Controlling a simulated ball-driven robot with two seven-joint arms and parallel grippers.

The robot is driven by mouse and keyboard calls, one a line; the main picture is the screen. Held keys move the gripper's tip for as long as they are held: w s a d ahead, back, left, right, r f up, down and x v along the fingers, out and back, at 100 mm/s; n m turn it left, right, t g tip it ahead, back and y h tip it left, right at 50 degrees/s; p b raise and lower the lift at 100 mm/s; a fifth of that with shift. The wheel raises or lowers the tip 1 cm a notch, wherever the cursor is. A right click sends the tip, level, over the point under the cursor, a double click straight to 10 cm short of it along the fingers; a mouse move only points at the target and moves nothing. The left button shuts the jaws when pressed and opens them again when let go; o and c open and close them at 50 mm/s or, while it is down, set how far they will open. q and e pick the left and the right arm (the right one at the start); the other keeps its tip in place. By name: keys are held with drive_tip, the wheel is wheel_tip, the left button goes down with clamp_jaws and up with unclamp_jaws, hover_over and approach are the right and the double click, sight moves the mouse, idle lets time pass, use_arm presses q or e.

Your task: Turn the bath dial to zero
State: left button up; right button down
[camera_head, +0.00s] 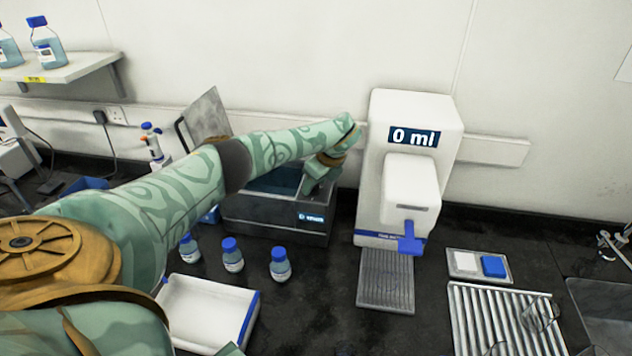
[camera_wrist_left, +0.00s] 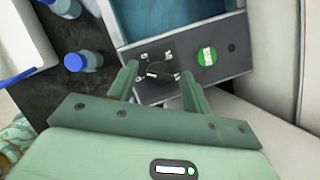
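The water bath (camera_head: 262,212) is a dark grey box with an open, water-filled top, and a lit display on its front right in the head view. In the left wrist view, its front panel (camera_wrist_left: 232,62) carries a dark dial (camera_wrist_left: 163,72) with small white marks around it. The marks are too small to read, so I cannot tell the setting. My left gripper (camera_wrist_left: 160,70) is open, its fingers on either side of the dial; I cannot tell whether they touch it. In the head view my left gripper (camera_head: 322,172) is at the bath's right end, fingertips hard to see. My right gripper is not in view.
A green round indicator (camera_wrist_left: 207,56) sits right of the dial. Blue-capped bottles (camera_head: 280,265) and a white tray (camera_head: 250,318) stand in front of the bath. A white dispenser (camera_head: 418,130) reading "0 ml" stands close on the right. A raised lid (camera_head: 208,112) is behind.

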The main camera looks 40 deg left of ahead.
use_arm(q)
drive_tip(key=v, duration=0.7)
drive_tip(key=shift+r, duration=0.2)
drive_tip(key=shift+d+f, duration=0.1)
